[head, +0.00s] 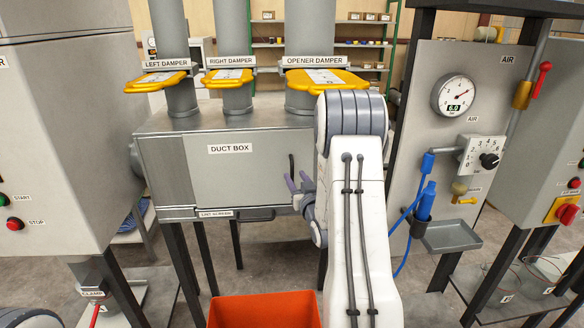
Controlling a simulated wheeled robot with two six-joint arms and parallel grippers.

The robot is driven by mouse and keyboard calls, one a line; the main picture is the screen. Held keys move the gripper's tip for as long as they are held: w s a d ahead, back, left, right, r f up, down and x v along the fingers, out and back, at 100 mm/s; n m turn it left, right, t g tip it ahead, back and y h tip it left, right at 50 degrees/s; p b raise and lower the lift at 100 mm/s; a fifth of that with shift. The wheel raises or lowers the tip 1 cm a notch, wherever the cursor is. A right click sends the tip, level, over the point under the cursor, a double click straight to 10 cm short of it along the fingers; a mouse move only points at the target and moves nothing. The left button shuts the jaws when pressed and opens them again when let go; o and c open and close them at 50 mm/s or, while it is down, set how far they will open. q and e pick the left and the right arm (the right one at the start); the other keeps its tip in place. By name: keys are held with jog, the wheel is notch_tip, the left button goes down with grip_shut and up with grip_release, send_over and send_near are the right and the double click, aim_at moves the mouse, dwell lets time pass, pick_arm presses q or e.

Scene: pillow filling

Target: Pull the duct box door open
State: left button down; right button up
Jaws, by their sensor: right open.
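The duct box (160,118) is a grey metal cabinet at the left middle, under several duct pipes. Its front door (230,175), labelled DUCT BOX, looks shut. A dark upright handle (291,166) shows near the door's right edge. My right gripper (289,182) is open, its grey-purple fingers at the handle's height in front of the door's right side. I cannot tell whether the fingers touch the handle or are around it. My white right arm hides the right end of the box. My left gripper is not in view.
Below the door is a lint screen drawer (236,214) with a dark handle. An orange bin (264,310) stands low in front. An air panel (440,130) with gauge and blue hose is at the right. A grey machine (60,140) stands close at the left.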

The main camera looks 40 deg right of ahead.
aim_at(293, 173)
jog(key=shift+p+x, duration=0.5)
jog(key=shift+x, duration=1.55)
grip_shut()
